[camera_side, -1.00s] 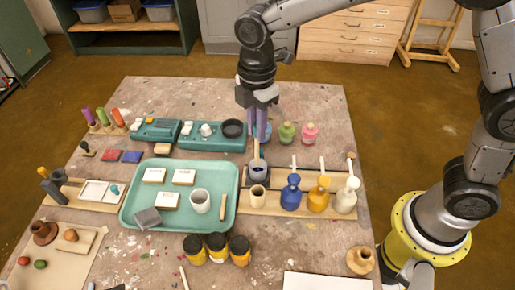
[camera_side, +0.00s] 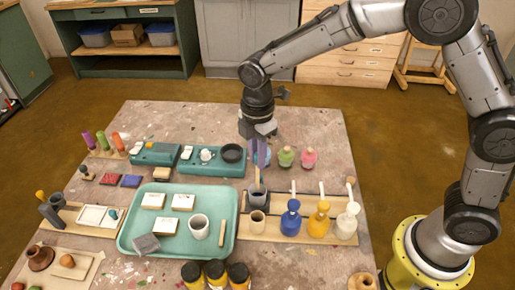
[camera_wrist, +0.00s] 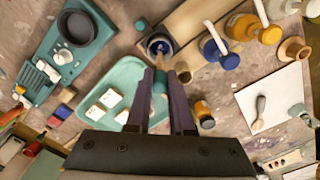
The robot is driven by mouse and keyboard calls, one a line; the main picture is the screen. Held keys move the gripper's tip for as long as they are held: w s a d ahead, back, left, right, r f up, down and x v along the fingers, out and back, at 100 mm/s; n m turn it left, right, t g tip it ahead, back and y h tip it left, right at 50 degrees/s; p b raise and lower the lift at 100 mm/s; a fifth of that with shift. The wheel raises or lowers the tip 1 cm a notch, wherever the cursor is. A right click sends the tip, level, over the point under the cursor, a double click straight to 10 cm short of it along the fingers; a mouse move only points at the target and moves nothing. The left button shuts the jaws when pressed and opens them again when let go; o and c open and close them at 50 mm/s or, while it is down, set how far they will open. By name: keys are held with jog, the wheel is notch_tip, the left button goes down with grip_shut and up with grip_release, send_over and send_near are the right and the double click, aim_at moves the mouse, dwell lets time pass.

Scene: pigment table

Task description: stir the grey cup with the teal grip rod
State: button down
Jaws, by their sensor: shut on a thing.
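The grey cup (camera_side: 257,202) stands on a wooden board just right of the teal tray, with a dark blue content. It also shows in the wrist view (camera_wrist: 149,39). My gripper (camera_side: 261,166) is above the cup, its purple fingers pointing down. It is shut on the rod, whose teal grip (camera_wrist: 160,82) shows between the fingers in the wrist view. The rod's wooden shaft (camera_side: 257,179) runs down into the cup's mouth. The tip is hidden inside the cup.
A small tan cup (camera_side: 257,222) stands close in front. Blue (camera_side: 290,219), yellow (camera_side: 318,220) and white (camera_side: 346,222) bottles stand to the right. Green and pink bottles stand behind.

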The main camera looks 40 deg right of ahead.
aim_at(257, 170)
jog(key=shift+f, duration=2.45)
